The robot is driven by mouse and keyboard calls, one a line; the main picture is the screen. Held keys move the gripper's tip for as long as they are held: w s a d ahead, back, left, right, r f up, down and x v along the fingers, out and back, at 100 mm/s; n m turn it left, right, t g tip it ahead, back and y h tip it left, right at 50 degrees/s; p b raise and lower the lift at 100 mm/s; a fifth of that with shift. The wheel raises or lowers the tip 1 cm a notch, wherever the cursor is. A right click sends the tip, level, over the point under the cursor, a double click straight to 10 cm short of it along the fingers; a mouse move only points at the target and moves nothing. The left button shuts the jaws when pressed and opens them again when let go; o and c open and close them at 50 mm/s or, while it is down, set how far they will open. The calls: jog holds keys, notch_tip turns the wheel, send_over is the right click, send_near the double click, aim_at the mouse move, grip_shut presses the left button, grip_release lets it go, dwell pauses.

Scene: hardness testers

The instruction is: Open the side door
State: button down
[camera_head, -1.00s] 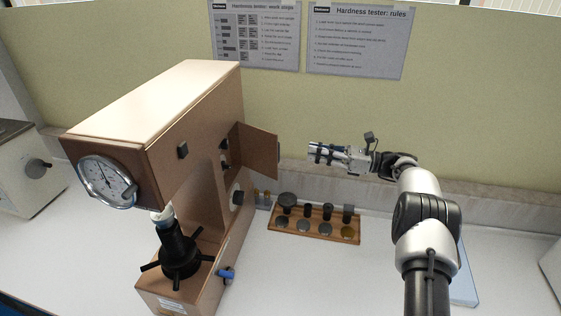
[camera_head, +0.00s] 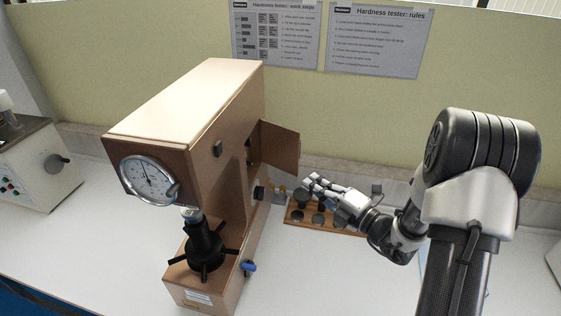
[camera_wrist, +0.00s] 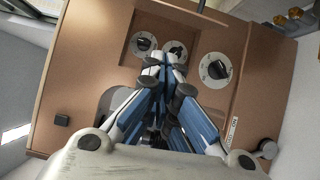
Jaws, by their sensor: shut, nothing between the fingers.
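The brown side door (camera_head: 279,147) stands swung out from the right side of the brown hardness tester (camera_head: 190,110), with an opening behind it. My gripper (camera_head: 310,182) is shut and empty, to the lower right of the door and apart from it in the head view. In the wrist view the closed fingers (camera_wrist: 165,60) point at the tester's side wall (camera_wrist: 85,75). Round plates with black knobs (camera_wrist: 215,69) show around the fingertips. The fingers hide part of the wall.
A wooden rack (camera_head: 296,214) with several dark pieces and discs stands behind my gripper. A blue-ended lever (camera_head: 248,266) sticks out low on the tester. Another machine (camera_head: 38,165) is at far left. The white bench is clear in front of the rack.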

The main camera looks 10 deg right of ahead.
jog(key=s+m, duration=0.1)
jog(key=b, duration=0.2)
send_near(282, 146)
jog(key=shift+a, duration=1.45)
jog(key=shift+w+f, duration=0.5)
jog(key=shift+w+d, duration=0.1)
jog(key=w+d+n+g+y+p, duration=0.1)
jog(key=w+d+p, duration=0.1)
jog(key=d, duration=0.1)
jog(key=shift+w+p, duration=0.2)
jog(key=shift+p, duration=0.1)
